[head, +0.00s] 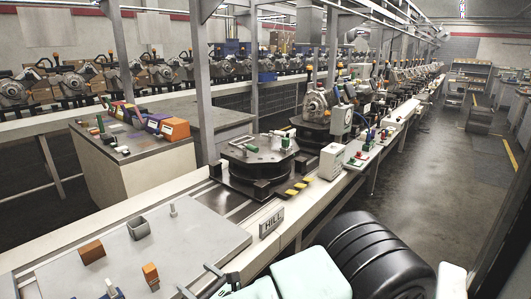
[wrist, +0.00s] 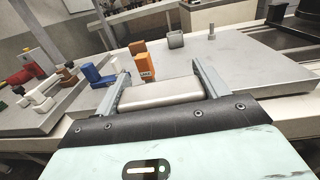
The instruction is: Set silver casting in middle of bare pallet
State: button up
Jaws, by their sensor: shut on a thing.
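My gripper (head: 198,281) is at the bottom of the head view, beside the front edge of a grey worktop. In the wrist view its two fingers are shut on a smooth, pale silver casting (wrist: 160,91), one finger at each end. The casting is mostly hidden in the head view. The bare pallet (head: 262,157) is a dark, many-sided fixture on the conveyor, up and right of my gripper in the head view. Its flat top carries no casting, only small fittings including green knobs. My gripper and the casting are well apart from it.
The grey worktop (head: 190,248) holds a brown-orange block (head: 91,252), an orange part (head: 151,276), a grey cup (head: 138,228) and a silver peg (head: 173,211).

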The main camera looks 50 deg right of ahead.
aim_at(260, 148)
jog(key=k+l, duration=0.1)
jog(key=l, duration=0.7)
jog(key=k+l, duration=0.1)
jog(key=l, duration=0.7)
jog(key=k+l, duration=0.15)
jog(key=l, duration=0.65)
jog(key=k+l, duration=0.1)
jog(key=l, duration=0.7)
jog(key=k+l+z, duration=0.1)
jog(key=l, duration=0.7)
jog(key=k+l, duration=0.1)
jog(key=l, duration=0.7)
